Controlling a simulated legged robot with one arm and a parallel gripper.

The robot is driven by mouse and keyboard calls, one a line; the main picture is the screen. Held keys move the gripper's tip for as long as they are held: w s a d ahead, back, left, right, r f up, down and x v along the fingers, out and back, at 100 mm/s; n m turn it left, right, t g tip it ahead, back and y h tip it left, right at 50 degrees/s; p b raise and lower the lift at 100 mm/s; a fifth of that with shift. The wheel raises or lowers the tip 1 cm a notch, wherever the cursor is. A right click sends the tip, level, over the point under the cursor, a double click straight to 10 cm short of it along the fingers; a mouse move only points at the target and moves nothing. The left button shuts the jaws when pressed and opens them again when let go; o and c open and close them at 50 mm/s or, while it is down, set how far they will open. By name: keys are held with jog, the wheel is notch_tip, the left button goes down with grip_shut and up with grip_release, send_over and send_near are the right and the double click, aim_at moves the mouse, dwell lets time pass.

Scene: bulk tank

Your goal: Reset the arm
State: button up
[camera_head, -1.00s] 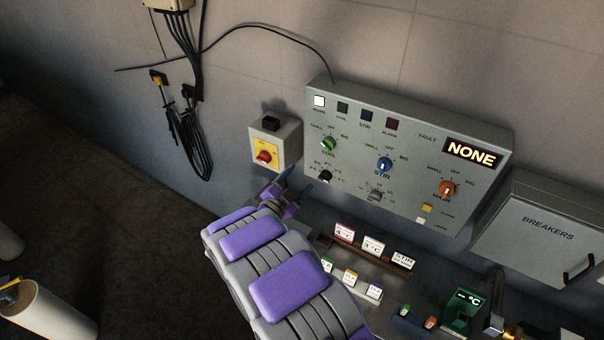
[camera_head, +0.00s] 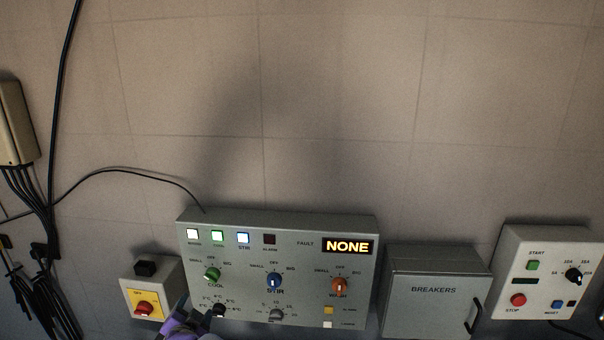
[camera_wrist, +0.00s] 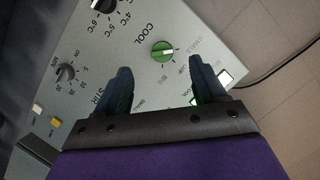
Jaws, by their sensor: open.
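My gripper (camera_wrist: 162,85) is open in the wrist view, with two dark blue fingers spread apart and nothing between them. It faces the grey control panel, whose green COOL knob (camera_wrist: 163,52) shows just past the fingertips. In the head view only a purple part of my arm (camera_head: 186,326) shows at the bottom edge, in front of the lower left of the control panel (camera_head: 310,249). The fingers cannot be made out clearly there. The panel display (camera_head: 348,246) reads NONE. The white, green and blue-white lamps are lit; the alarm lamp (camera_head: 269,239) is dark.
A yellow-faced switch box (camera_head: 144,288) with a red knob is left of the panel. The breakers box (camera_head: 434,292) and a start/stop box (camera_head: 544,262) are to its right. Cables hang at the far left. The wall above is bare.

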jog(key=s+d+r+n+g+y+b, duration=0.25)
jog(key=s+d+g, duration=0.2)
jog(key=d, duration=0.45)
jog(key=s+d+r+n+g+y+b, duration=0.1)
jog(key=s+d+n+g, duration=0.3)
jog(key=d, duration=0.5)
jog(key=s+d+f+g+h+b, duration=0.1)
jog(key=s+d+g, duration=0.3)
jog(key=s+d, duration=0.8)
jog(key=s+d+f+g+h+b, duration=0.2)
jog(key=s+d+g+h, duration=0.2)
jog(key=s+d, duration=0.9)
jog(key=s, duration=0.7)
jog(key=shift+s+d, duration=0.15)
jog(key=shift+s, duration=0.25)
